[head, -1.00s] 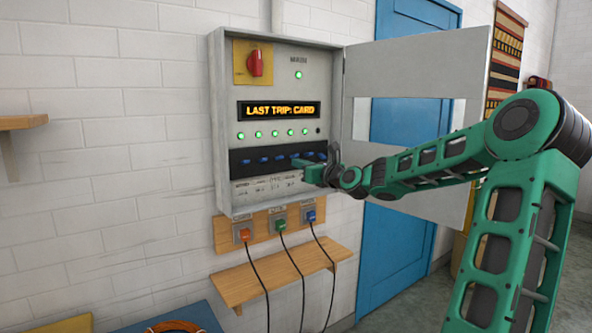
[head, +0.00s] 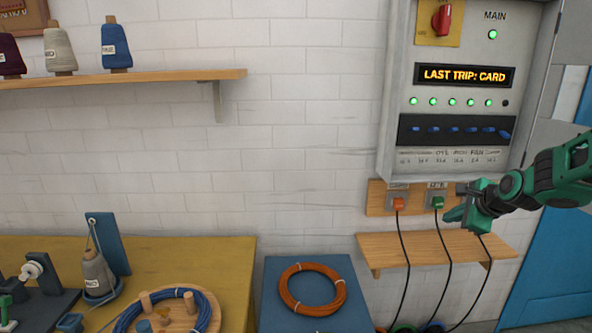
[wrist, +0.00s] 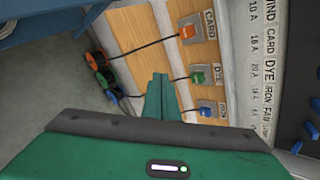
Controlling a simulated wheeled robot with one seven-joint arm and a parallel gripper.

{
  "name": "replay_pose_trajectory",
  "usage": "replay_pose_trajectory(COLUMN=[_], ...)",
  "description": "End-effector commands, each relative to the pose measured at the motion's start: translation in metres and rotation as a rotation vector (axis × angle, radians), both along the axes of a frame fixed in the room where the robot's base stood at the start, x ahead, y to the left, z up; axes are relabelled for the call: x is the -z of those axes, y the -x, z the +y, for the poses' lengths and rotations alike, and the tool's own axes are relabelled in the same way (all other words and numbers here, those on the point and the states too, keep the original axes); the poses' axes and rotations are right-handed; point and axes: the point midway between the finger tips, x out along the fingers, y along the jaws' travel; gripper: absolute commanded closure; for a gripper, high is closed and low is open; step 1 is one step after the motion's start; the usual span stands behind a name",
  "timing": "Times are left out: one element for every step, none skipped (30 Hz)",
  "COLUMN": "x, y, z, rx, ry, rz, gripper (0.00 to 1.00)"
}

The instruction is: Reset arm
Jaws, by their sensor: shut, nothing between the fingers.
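My green gripper (head: 456,214) is shut and empty, with its fingertips just right of the green plug in the head view. In the wrist view its closed fingers (wrist: 158,88) point towards the wooden socket board. My arm reaches in from the right edge. The grey breaker panel (head: 388,120) hangs above the gripper, its door open to the right. Its display (head: 464,75) reads "LAST TRIP: CARD". Several small lamps glow green and the rightmost is dark. The row of blue switches (head: 456,129) is in full view; the rightmost sits lower than the others. The red main knob (head: 441,19) is above.
Orange (head: 398,203), green (head: 437,203) and blue (wrist: 206,108) plugs sit in sockets marked CARD, DYE and IRON. Their black cords hang past a wooden shelf (head: 400,247). A blue table (head: 340,270) bears an orange coil (head: 311,291). A mustard table (head: 215,260) stands left.

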Motion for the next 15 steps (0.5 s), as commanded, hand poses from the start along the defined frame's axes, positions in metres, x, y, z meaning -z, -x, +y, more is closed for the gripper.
replay_pose_trajectory(x=[0.009,0.013,0.019,0.023,0.025,0.027,0.028,0.029,0.029,0.029,0.028,0.027,0.027,0.026,0.025], y=[0.019,0.031,0.048,0.061,0.074,0.092,0.105,0.119,0.138,0.152,0.166,0.185,0.199,0.213,0.233], z=[0.005,0.005,0.004,0.003,0.003,0.002,0.001,0.0,-0.002,-0.002,-0.002,-0.003,-0.003,-0.002,-0.002], rx=[-0.062,-0.099,-0.15,-0.188,-0.227,-0.278,-0.317,-0.357,-0.41,-0.45,-0.492,-0.548,-0.59,-0.633,-0.693], ry=[0.098,0.154,0.223,0.272,0.319,0.377,0.419,0.455,0.5,0.532,0.559,0.593,0.613,0.632,0.652], rz=[0.062,0.1,0.151,0.188,0.224,0.271,0.305,0.34,0.384,0.415,0.446,0.483,0.511,0.535,0.568], gripper=[1.0,1.0,1.0,1.0,1.0,1.0,1.0,1.0,1.0,1.0,1.0,1.0,1.0,1.0,1.0])
